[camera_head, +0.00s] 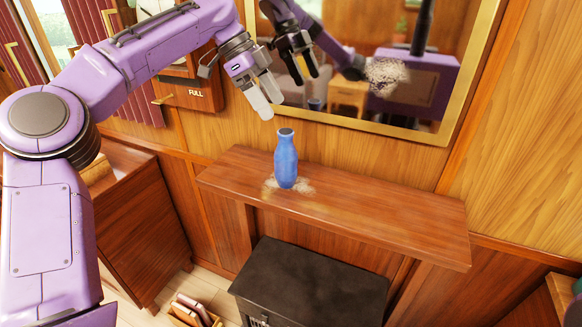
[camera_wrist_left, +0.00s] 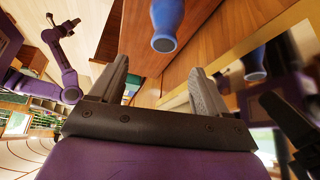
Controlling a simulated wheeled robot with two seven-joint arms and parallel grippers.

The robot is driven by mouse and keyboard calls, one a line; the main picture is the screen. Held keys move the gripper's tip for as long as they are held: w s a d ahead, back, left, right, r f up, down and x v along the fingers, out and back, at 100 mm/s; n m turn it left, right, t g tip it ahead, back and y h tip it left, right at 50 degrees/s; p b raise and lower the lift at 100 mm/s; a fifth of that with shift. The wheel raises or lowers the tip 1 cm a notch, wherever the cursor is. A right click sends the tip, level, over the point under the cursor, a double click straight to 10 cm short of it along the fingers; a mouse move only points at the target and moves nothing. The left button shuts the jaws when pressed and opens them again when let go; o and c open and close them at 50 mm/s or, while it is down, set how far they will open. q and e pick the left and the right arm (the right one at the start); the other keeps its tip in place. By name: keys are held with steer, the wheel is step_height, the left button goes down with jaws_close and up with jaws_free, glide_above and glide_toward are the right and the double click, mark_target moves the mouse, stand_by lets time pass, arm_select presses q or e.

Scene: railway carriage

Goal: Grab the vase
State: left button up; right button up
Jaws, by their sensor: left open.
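The blue vase (camera_head: 286,162) stands upright on a brown wooden shelf (camera_head: 390,222), left of the shelf's middle. In the left wrist view the vase (camera_wrist_left: 167,22) shows at the top, beyond the fingers. My left gripper (camera_head: 264,101) is open and empty, above and slightly left of the vase and apart from it. Its two fingers (camera_wrist_left: 160,85) show spread in the left wrist view. A purple arm at the left of that view, seemingly my right one, ends in a small gripper (camera_wrist_left: 60,26) whose jaws are too small to judge.
A gold-framed mirror (camera_head: 440,138) hangs behind the shelf and reflects my arm and the vase. A pale patch (camera_head: 305,186) lies around the vase's base. A dark chest (camera_head: 310,285) stands below. A box marked FULL (camera_head: 196,95) is on the wall. The shelf's right part is clear.

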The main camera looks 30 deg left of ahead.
mark_target(284, 132)
arm_select(q)
steer(key=x, duration=0.3)
steer(key=b+x, duration=0.1)
steer(key=x, duration=0.1)
steer(key=shift+w+a+f, duration=0.1)
steer(key=shift+a+f, duration=0.1)
steer(key=shift+f, duration=0.05)
steer(key=x, duration=0.5)
steer(key=shift+w+a+f, duration=0.15)
steer(key=shift+f, duration=0.3)
steer(key=shift+r, duration=0.1)
jaws_close()
